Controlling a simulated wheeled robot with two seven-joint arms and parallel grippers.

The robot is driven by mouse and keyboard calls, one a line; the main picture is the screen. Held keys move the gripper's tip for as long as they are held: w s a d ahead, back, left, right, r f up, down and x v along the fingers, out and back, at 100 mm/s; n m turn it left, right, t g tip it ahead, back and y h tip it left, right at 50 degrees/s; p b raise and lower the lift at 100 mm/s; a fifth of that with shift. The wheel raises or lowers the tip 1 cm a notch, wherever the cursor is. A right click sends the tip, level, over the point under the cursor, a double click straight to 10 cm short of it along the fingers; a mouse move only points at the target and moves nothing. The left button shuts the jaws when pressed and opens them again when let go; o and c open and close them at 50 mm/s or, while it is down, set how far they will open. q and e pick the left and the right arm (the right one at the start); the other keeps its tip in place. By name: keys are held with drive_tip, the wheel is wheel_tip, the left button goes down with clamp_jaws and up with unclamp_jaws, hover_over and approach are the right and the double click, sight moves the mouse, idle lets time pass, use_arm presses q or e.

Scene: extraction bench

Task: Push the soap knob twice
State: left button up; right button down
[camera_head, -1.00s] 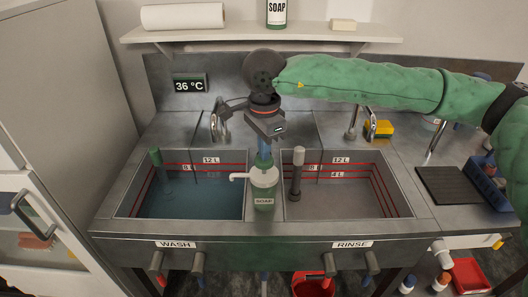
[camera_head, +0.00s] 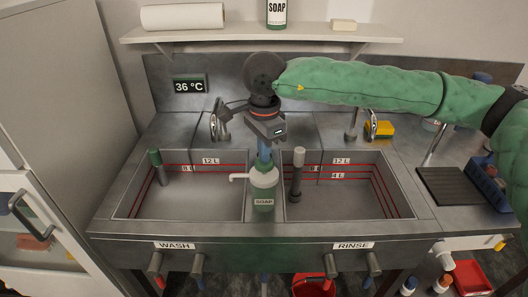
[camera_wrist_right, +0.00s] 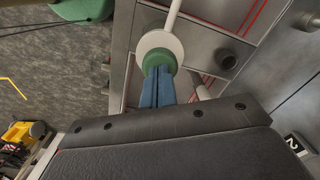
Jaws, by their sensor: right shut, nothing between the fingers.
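The soap dispenser (camera_head: 264,200) is a green bottle labelled SOAP with a white collar and spout, standing upright on the divider between the two basins. Its green soap knob (camera_wrist_right: 160,61) shows in the right wrist view at the tips of my right gripper's blue fingers. My right gripper (camera_head: 264,158) is shut and empty, pointing down directly over the dispenser. The fingertips appear to meet the knob, but I cannot tell how far it is pressed. My left gripper is not in view.
The wash basin (camera_head: 128,205) on the left and rinse basin (camera_head: 400,205) on the right look empty. Faucets stand behind. A shelf (camera_head: 300,35) holds another soap bottle (camera_head: 277,12).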

drive_tip(key=shift+f, duration=0.1)
idle(0.4)
drive_tip(key=shift+r, duration=2.25)
wheel_tip(320, 180, up, 6)
drive_tip(key=shift+b, duration=0.3)
drive_tip(key=shift+s+f, duration=0.1)
